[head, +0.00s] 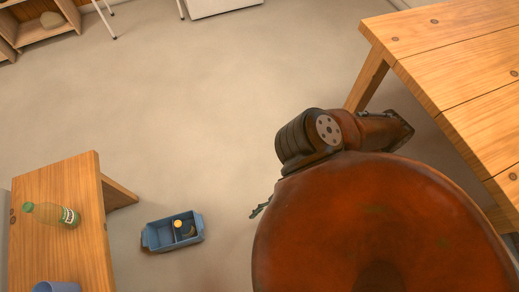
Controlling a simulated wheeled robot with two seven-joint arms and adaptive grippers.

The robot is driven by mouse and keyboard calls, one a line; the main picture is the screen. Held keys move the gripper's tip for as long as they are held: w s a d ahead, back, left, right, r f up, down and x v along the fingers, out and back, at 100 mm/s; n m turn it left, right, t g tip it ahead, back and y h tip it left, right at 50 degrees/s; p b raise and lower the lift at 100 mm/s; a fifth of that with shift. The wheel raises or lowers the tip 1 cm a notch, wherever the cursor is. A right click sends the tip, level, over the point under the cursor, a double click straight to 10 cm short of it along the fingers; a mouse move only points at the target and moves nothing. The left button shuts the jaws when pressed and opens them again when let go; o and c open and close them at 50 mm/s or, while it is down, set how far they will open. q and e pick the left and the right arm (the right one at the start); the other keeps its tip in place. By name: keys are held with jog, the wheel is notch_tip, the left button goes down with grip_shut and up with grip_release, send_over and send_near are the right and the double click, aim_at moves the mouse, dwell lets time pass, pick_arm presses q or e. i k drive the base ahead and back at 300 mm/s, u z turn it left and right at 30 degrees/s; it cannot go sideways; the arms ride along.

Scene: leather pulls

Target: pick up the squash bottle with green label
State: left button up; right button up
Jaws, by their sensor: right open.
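The squash bottle (48,213) lies on its side on the small wooden table at the lower left. It is pale and see-through, with a green cap pointing left and a green and white label near its right end. My right gripper (261,208) shows only as a small dark tip beside my large orange-brown arm, well to the right of the bottle and apart from it. It is open, and most of it is hidden behind the arm. My left gripper is out of view.
The small wooden table (75,176) bears a blue container (56,287), cut off at the bottom edge. A blue divided crate (157,246) with small items sits on the floor. A larger wooden table (440,40) stands at right.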

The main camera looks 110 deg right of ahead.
aim_at(50, 213)
jog(key=z, duration=0.3)
jog(key=i, duration=0.65)
jog(key=z, duration=2.6)
jog(key=i, duration=0.2)
jog(key=u, duration=2.7)
